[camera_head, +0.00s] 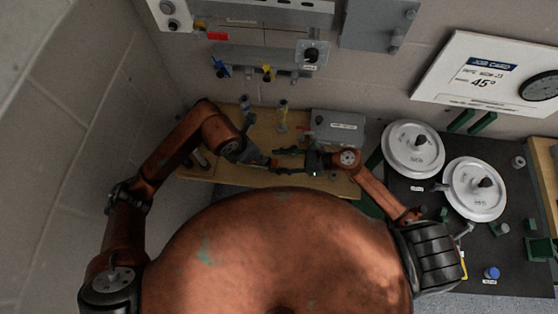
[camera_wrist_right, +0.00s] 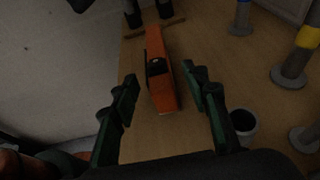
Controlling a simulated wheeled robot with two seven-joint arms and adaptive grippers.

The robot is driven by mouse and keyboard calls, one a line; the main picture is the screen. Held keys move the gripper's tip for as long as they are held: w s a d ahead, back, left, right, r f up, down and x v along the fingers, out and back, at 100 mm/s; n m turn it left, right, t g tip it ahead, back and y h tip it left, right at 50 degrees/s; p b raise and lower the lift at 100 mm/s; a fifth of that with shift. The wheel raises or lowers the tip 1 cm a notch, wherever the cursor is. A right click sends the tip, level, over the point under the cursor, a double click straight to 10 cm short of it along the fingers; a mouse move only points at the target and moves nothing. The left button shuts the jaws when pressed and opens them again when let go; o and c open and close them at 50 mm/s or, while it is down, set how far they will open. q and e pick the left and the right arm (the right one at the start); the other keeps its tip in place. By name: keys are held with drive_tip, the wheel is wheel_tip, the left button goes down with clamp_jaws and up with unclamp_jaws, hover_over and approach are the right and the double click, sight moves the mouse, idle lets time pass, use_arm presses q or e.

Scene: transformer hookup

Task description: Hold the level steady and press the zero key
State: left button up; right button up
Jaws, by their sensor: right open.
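The level (camera_wrist_right: 160,95) is a narrow orange bar with a dark inset on it. It shows over the wooden bench in the right wrist view. I cannot make out the zero key. My right gripper (camera_wrist_right: 160,90) is open, its green fingers on either side of the level's near end with gaps visible. In the head view my right gripper (camera_head: 290,158) points left over the bench. My left gripper (camera_head: 268,161) is close to it from the left. Its fingers are too small to read there. The level is not distinguishable in the head view.
Posts with blue (camera_wrist_right: 242,12) and yellow (camera_wrist_right: 307,38) bands stand on the bench, beside a dark round cup (camera_wrist_right: 243,122). A grey box (camera_head: 338,128) sits at the bench's back right. White discs (camera_head: 413,150) lie on the dark table at right. A job card (camera_head: 485,75) reads 45°.

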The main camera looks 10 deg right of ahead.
drive_tip(key=shift+a+f, duration=0.25)
drive_tip(key=shift+f, duration=0.1)
drive_tip(key=x, duration=0.7)
drive_tip(key=shift+a, duration=0.15)
clamp_jaws()
use_arm(q)
drive_tip(key=shift+d+r+m, duration=0.1)
drive_tip(key=shift+d+m, duration=0.1)
drive_tip(key=shift+m, duration=0.2)
drive_tip(key=c, duration=0.4)
drive_tip(key=m, duration=0.1)
drive_tip(key=d+r+m, duration=0.1)
drive_tip(key=d+m+g+y, duration=0.1)
drive_tip(key=m, duration=0.1)
drive_tip(key=shift+w+r, duration=0.3)
drive_tip(key=shift+r, duration=0.05)
clamp_jaws()
drive_tip(key=shift+w+d+r+m+g+y, duration=0.2)
drive_tip(key=shift+w+r+m+y, duration=0.15)
drive_tip(key=shift+r+m, duration=0.45)
drive_tip(key=shift+w+d+r+m+g+y, duration=0.1)
drive_tip(key=shift+w+r+m+g+y, duration=0.3)
drive_tip(key=shift+m, duration=0.75)
drive_tip(key=shift+w+d+r+m+y, duration=0.15)
drive_tip(key=shift+r+m+y, duration=0.2)
drive_tip(key=shift+r+m, duration=0.55)
drive_tip(key=shift+f, duration=0.1)
